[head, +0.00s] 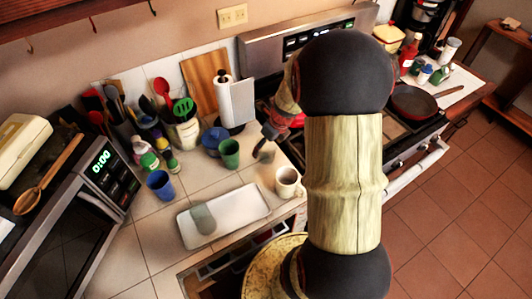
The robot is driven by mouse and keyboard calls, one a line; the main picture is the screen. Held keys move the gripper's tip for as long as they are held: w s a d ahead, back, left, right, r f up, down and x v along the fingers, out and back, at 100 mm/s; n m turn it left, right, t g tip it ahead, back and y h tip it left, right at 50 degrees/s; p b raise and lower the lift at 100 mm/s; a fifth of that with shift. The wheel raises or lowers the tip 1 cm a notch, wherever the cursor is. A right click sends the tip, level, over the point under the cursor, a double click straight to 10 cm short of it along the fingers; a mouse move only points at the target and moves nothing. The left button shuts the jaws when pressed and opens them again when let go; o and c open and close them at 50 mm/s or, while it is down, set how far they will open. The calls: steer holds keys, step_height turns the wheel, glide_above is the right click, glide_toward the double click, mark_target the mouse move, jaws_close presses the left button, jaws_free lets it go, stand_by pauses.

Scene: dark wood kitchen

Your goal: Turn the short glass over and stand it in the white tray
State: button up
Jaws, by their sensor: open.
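The white tray (240,206) lies on the tiled counter. A short grey-green glass (203,219) stands in its left part; I cannot tell at this size whether its mouth is up or down. My gripper (264,152) is open and seems empty, above the counter behind the tray, to the right of the green cup. It is apart from the glass. My arm hides part of the gripper's surroundings.
A green cup (229,154), a blue cup (160,185) and a white mug (288,184) stand around the tray. Bottles and a utensil holder (184,128) crowd the back. The stove is at right, a microwave (85,210) at left. Bare tiles lie left of the tray.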

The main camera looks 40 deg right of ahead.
mark_target(264, 150)
steer(key=b+x, duration=0.1)
steer(key=x, duration=0.3)
steer(key=shift+w+f+b, duration=0.25)
steer(key=shift+f+b, duration=0.05)
steer(key=shift+f, duration=0.05)
steer(key=shift+r, duration=0.1)
steer(key=shift+c, duration=0.5)
steer(key=c, duration=1.4)
steer(key=shift+d, duration=0.1)
